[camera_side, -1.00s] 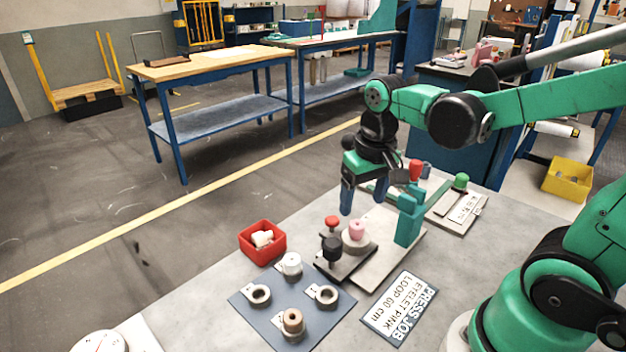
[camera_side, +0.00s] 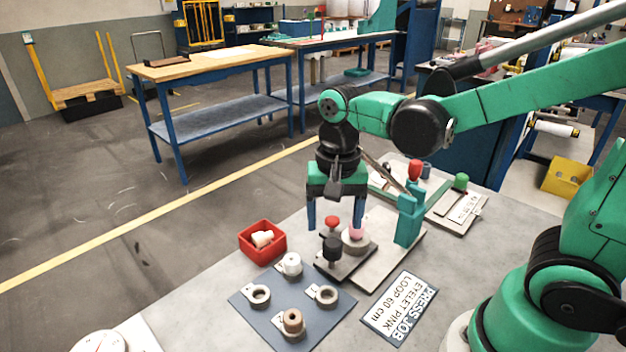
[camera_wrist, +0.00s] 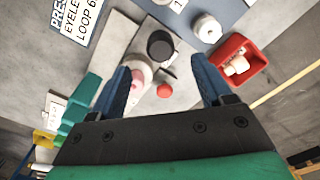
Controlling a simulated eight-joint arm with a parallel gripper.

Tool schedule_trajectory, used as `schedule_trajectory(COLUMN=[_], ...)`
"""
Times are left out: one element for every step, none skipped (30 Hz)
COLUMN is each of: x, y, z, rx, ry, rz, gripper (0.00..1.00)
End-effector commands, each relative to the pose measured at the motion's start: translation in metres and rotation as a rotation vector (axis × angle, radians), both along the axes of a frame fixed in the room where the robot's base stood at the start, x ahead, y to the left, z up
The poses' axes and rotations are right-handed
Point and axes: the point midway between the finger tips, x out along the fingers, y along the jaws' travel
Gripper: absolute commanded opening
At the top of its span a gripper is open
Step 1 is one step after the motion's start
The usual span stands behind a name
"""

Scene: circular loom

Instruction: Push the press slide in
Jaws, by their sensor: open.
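The press has a pale base plate (camera_side: 382,272) and a green upright (camera_side: 409,226). Its dark slide (camera_side: 342,271) sticks out at the front left of the base and carries a black knob (camera_side: 332,251). A pink piece (camera_side: 357,232) on a grey round seat stands behind the knob, and a red knob (camera_side: 332,222) is beside it. My gripper (camera_side: 335,226) is open and empty above the slide, fingers pointing down. In the wrist view, the black knob (camera_wrist: 160,45), pink piece (camera_wrist: 137,82) and red knob (camera_wrist: 164,91) show between or just beyond the spread fingers (camera_wrist: 163,82).
A red bin (camera_side: 263,242) with white parts stands left of the press. A dark mat (camera_side: 268,318) with several ring-shaped parts lies in front. A "PRESS JOB" card (camera_side: 399,308) lies to the right of it.

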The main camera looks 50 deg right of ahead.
Motion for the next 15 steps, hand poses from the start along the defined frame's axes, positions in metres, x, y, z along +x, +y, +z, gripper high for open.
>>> schedule_trajectory(x=[0.000, 0.000, 0.000, 0.000, 0.001, 0.001, 0.000, 0.000, 0.000, 0.000, 0.001, 0.001, 0.001, 0.001, 0.000], y=[0.002, 0.002, 0.002, 0.002, 0.002, 0.002, 0.002, 0.002, 0.002, 0.002, 0.002, 0.002, 0.002, 0.002, 0.002], z=[-0.002, -0.004, -0.007, -0.010, -0.013, -0.018, -0.022, -0.025, -0.030, -0.033, -0.037, -0.041, -0.043, -0.046, -0.049], rx=[0.001, 0.001, 0.001, 0.001, 0.001, 0.001, 0.001, 0.001, 0.001, 0.001, 0.001, 0.001, 0.001, 0.001, 0.001], ry=[0.004, 0.005, 0.005, 0.005, 0.005, 0.005, 0.004, 0.004, 0.004, 0.004, 0.004, 0.004, 0.004, 0.004, 0.004], rz=[-0.013, -0.017, -0.020, -0.020, -0.019, -0.019, -0.019, -0.019, -0.018, -0.018, -0.018, -0.018, -0.018, -0.018, -0.018], gripper=[0.72, 0.72, 0.72, 0.72, 0.72, 0.72, 0.72, 0.72, 0.72, 0.72, 0.72, 0.72, 0.72, 0.72, 0.72])
